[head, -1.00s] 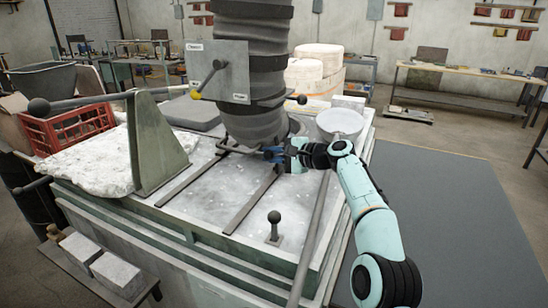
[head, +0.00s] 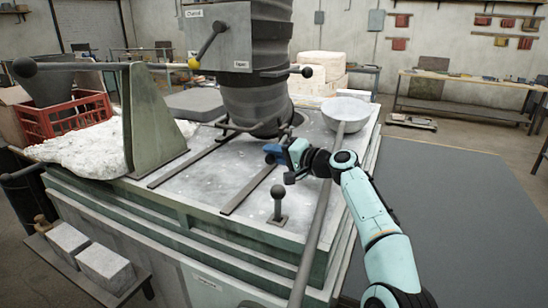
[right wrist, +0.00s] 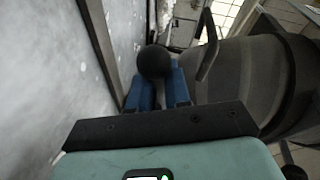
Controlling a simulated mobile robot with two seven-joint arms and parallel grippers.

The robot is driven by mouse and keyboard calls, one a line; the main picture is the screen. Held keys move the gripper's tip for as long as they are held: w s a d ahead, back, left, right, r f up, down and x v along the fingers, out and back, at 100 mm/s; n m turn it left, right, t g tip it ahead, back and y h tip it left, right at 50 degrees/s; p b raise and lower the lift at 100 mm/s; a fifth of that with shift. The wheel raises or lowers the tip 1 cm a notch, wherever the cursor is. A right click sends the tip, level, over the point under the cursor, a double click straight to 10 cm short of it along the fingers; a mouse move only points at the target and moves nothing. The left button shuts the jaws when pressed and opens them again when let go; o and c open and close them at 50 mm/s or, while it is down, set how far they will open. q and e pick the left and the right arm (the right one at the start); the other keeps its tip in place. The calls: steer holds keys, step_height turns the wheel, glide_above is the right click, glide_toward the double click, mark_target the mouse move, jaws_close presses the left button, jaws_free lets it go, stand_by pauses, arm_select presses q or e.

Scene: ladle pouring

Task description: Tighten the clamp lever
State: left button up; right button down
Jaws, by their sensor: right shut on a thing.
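My right gripper (head: 272,152) reaches in over the grey table top, just in front of the ribbed dark trunk (head: 258,105). In the right wrist view its blue fingers (right wrist: 160,90) are shut on a round black knob (right wrist: 154,60), which I take to be the end of the clamp lever. In the head view the fingers hide this knob, and the rest of its lever cannot be made out. A separate short lever with a black ball (head: 278,193) stands upright on the table top, nearer to me and apart from the gripper. My left gripper is not in view.
Two dark rails (head: 247,190) run along the table top. A grey box with a handle (head: 222,40) hangs on the trunk. A metal bowl (head: 345,108) with a long handle lies at the right. A green upright plate (head: 150,120) stands at the left.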

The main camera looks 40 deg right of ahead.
steer(key=shift+w+a+f, duration=0.1)
steer(key=shift+f, duration=0.2)
steer(key=c, duration=1.2)
jaws_free()
steer(key=shift+o, duration=0.2)
steer(key=shift+r, duration=0.1)
